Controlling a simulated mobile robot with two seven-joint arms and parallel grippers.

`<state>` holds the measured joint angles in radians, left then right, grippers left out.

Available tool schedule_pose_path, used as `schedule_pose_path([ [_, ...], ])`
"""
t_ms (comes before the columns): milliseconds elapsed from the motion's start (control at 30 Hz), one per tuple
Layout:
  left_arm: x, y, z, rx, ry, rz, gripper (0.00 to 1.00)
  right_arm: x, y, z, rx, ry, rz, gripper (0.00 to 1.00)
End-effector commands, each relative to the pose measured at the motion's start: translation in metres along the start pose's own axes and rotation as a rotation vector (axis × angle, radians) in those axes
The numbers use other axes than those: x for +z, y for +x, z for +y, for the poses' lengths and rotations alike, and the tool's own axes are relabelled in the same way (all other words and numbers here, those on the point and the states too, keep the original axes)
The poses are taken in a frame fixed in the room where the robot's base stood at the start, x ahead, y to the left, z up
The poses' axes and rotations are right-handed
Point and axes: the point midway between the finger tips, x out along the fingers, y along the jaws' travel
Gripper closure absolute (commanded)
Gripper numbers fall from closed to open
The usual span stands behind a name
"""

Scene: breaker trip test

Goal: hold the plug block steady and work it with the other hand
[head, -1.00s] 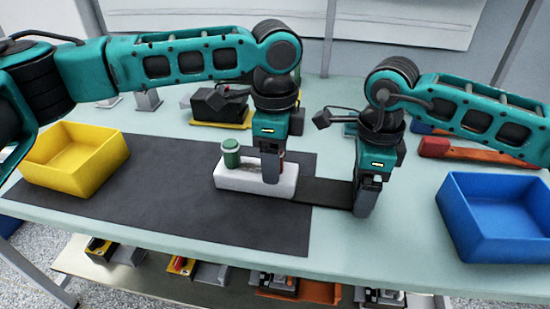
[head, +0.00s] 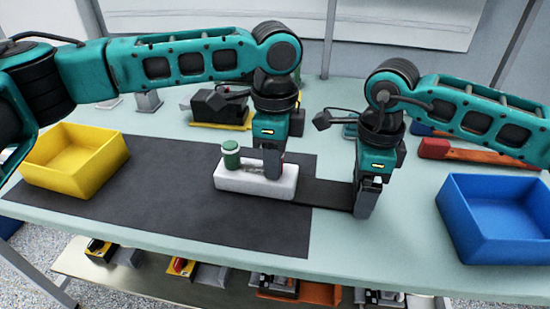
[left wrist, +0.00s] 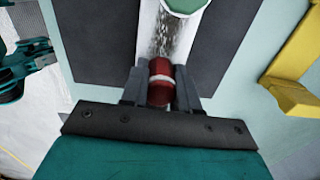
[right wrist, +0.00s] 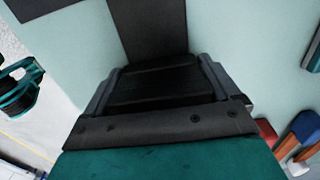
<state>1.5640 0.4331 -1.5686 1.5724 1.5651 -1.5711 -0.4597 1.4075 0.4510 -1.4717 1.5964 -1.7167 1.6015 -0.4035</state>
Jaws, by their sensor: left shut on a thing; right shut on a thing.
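The plug block is a long white block (head: 235,184) lying on the dark mat, with a green-capped cylinder (head: 231,153) upright near its left end. My left gripper (head: 272,172) stands over its right part. In the left wrist view the left jaws are shut on a red plug with a pale band (left wrist: 160,82); the block and green cap extend beyond it. A flat black plate (head: 322,193) runs from the block's right end. My right gripper (head: 366,210) is shut on that plate's right end, which fills the jaws in the right wrist view (right wrist: 165,82).
A yellow bin (head: 72,178) stands at the left and a blue bin (head: 462,230) at the right. A black device on a yellow base (head: 215,107) and red-and-orange tools (head: 465,152) lie behind. The mat (head: 130,205) is bare left of the block.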

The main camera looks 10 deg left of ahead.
Motion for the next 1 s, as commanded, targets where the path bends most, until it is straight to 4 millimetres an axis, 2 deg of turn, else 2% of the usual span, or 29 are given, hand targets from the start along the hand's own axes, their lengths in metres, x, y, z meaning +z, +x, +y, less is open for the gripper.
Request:
schedule_pose_path([
  [167, -0.001, -0.020, -0.001, -0.005, 0.000, 0.002, 1.00, 0.000, -0.001, 0.000, -0.001, 0.000, -0.001, 0.59],
  [400, -0.001, -0.069, -0.001, -0.004, 0.000, 0.002, 1.00, 0.000, 0.000, 0.000, -0.001, 0.000, 0.000, 0.59],
  [600, -0.001, -0.097, 0.000, -0.002, 0.001, 0.002, 1.00, 0.000, 0.000, 0.000, -0.001, 0.000, 0.000, 0.59],
  [800, -0.001, -0.109, 0.000, -0.001, 0.002, 0.001, 1.00, 0.000, 0.000, 0.000, -0.001, 0.000, 0.000, 0.59],
  [1000, 0.000, -0.110, 0.000, -0.001, 0.002, 0.001, 1.00, 0.000, -0.001, 0.000, -0.001, 0.000, 0.000, 0.59],
])
